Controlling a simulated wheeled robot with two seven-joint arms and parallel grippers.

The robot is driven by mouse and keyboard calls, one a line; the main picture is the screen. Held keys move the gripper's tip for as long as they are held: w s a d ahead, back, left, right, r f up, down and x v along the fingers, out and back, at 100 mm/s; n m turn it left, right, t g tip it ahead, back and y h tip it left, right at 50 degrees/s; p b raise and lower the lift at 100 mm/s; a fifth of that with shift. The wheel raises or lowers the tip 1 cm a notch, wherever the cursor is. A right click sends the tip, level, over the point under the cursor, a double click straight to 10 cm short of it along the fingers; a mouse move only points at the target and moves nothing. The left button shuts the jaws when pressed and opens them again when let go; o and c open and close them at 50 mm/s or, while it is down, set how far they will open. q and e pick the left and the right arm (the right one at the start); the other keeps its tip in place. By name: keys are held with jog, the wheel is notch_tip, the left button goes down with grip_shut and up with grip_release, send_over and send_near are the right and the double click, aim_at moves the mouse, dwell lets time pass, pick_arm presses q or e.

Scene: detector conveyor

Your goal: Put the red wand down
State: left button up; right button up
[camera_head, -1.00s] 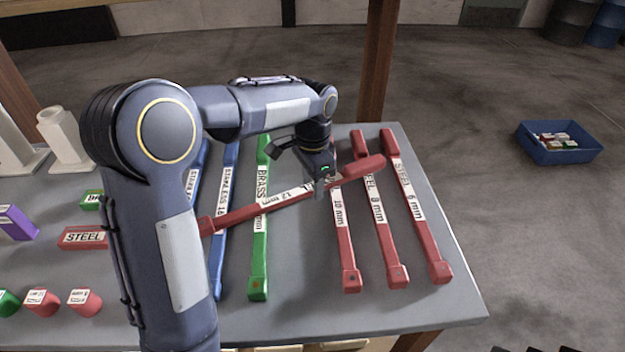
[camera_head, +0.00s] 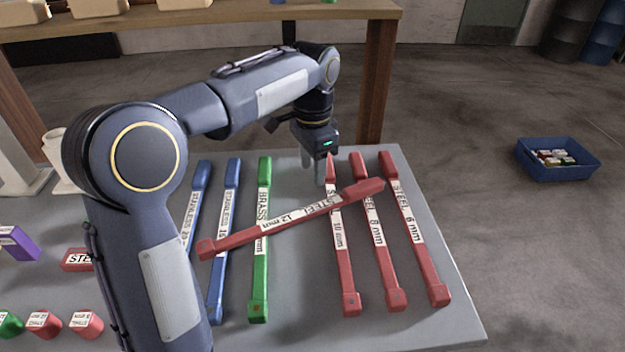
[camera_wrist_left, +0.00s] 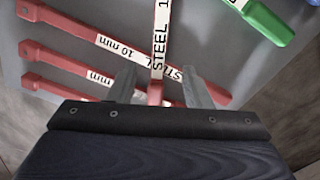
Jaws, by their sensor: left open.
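The red wand labelled STEEL 12 mm (camera_head: 290,219) lies slantwise across the other wands, over a green BRASS wand (camera_head: 260,270) and the red 10 mm wand (camera_head: 343,265). Its right end rests by the red 8 mm wand (camera_head: 384,262). My left gripper (camera_head: 318,178) is open and empty, beyond the crossing wand near the far ends of the row. In the left wrist view the open fingers (camera_wrist_left: 160,88) stand either side of the line of a red STEEL wand (camera_wrist_left: 158,48), apart from it. My right gripper is not in view.
Blue STAINLESS wands (camera_head: 222,255) lie left of the green one. A purple block (camera_head: 18,243) and several small red and green pieces sit at the table's left. The grey table (camera_head: 445,325) has bare room at front right. A blue bin (camera_head: 556,172) stands beyond on the floor.

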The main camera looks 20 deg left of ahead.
pick_arm(q)
jog(key=s+a+n+t+h, duration=0.2)
jog(key=s+a+n+h, duration=0.15)
jog(key=s, duration=1.05)
jog(key=s+d+f+n+t, duration=0.1)
jog(key=s+f+n, duration=0.1)
jog(key=s, duration=0.2)
jog(key=s+d+f+n+t, duration=0.1)
jog(key=s+f+n, duration=0.1)
jog(key=s, duration=0.1)
jog(key=s+d+f+n+t, duration=0.1)
jog(key=s+f+n, duration=0.1)
jog(key=s, duration=0.2)
jog(key=shift+s+t, duration=0.3)
jog(key=shift+s, duration=0.05)
jog(key=shift+s+d+f+n, duration=0.1)
jog(key=shift+s+f+n, duration=0.1)
jog(key=shift+f+n, duration=0.15)
